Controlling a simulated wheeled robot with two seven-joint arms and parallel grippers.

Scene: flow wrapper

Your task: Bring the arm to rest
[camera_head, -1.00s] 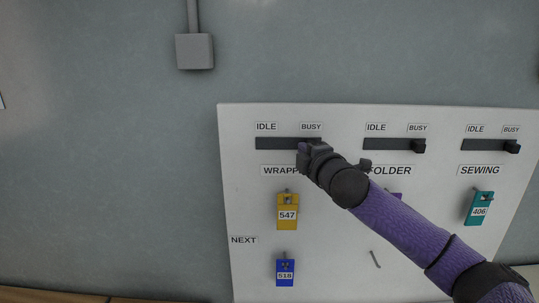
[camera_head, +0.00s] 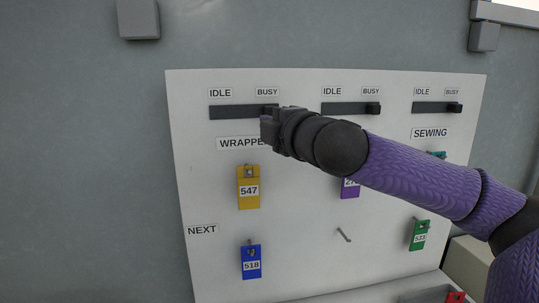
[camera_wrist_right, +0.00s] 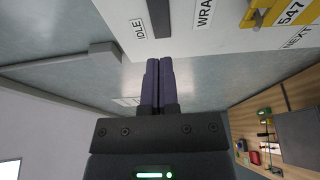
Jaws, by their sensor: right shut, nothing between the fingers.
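My right arm reaches in from the right across a white board (camera_head: 300,225). My right gripper (camera_head: 268,130) is in front of the board, just below the WRAPPER slider slot (camera_head: 235,112), and partly covers the WRAPPER label. The wrist view shows its two fingers (camera_wrist_right: 159,75) shut together with nothing between them. The WRAPPER knob (camera_head: 270,106) seems to be at the BUSY end, partly hidden by the gripper. The FOLDER knob (camera_head: 373,108) and SEWING knob (camera_head: 454,107) are at their BUSY ends. My left gripper is not in view.
A yellow tag 547 (camera_head: 249,195) and a blue tag 518 (camera_head: 251,264) hang on the board. A purple tag (camera_head: 350,190) is partly behind my arm. A green tag (camera_head: 419,236) hangs right of an empty hook (camera_head: 344,236).

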